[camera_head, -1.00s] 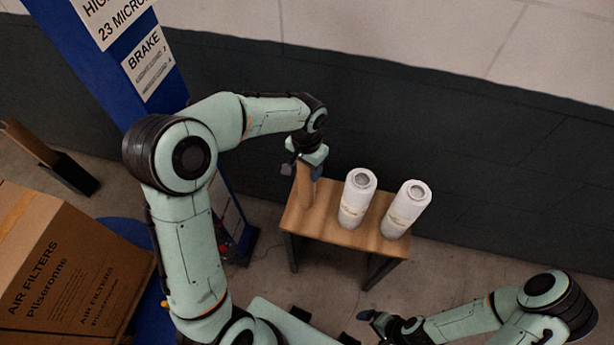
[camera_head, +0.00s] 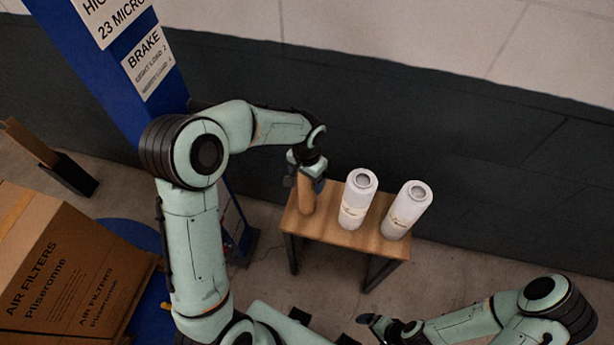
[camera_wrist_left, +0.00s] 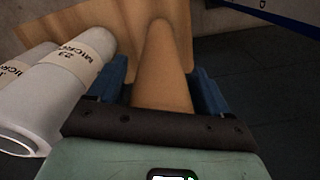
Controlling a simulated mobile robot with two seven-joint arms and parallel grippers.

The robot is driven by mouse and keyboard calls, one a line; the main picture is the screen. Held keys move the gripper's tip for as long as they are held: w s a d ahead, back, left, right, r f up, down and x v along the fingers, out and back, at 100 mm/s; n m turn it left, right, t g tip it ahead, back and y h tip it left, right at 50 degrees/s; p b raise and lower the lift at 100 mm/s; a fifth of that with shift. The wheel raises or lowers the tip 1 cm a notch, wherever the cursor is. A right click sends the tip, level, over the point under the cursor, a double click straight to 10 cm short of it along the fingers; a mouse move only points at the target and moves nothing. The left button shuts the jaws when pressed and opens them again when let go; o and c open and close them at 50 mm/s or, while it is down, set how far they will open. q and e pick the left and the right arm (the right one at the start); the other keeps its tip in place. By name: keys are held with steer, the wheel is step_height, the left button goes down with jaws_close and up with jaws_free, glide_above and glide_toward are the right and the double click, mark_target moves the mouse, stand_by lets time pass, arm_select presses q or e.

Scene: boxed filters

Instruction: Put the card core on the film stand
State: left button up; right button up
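The card core, a plain brown tube (camera_head: 306,198), stands upright near the left end of a small wooden table (camera_head: 335,233). My left gripper (camera_head: 305,183) is over its upper part, pointing down. In the left wrist view the tube (camera_wrist_left: 162,75) lies between the two blue fingers, with a narrow gap on one side, so the gripper looks open around it. My right gripper (camera_head: 380,325) is low in the head view, away from the table; its opening is unclear. I cannot tell for sure which thing is the film stand.
Two white film rolls, one in the middle (camera_head: 357,200) and one at the right (camera_head: 405,213), stand right of the core. A blue column (camera_head: 120,60) with signs rises at the left. A carton of air filters (camera_head: 70,265) and a leaning brown post with black base (camera_head: 68,172) are further left.

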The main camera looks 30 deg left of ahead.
arm_select(q)
steer(key=shift+w, duration=0.1)
step_height(320, 180, up, 12)
steer(key=shift+r+p, duration=0.2)
steer(key=shift+p, duration=0.4)
arm_select(e)
steer(key=shift+w+r, duration=0.7)
steer(key=shift+r, duration=0.15)
steer(key=shift+s, duration=0.1)
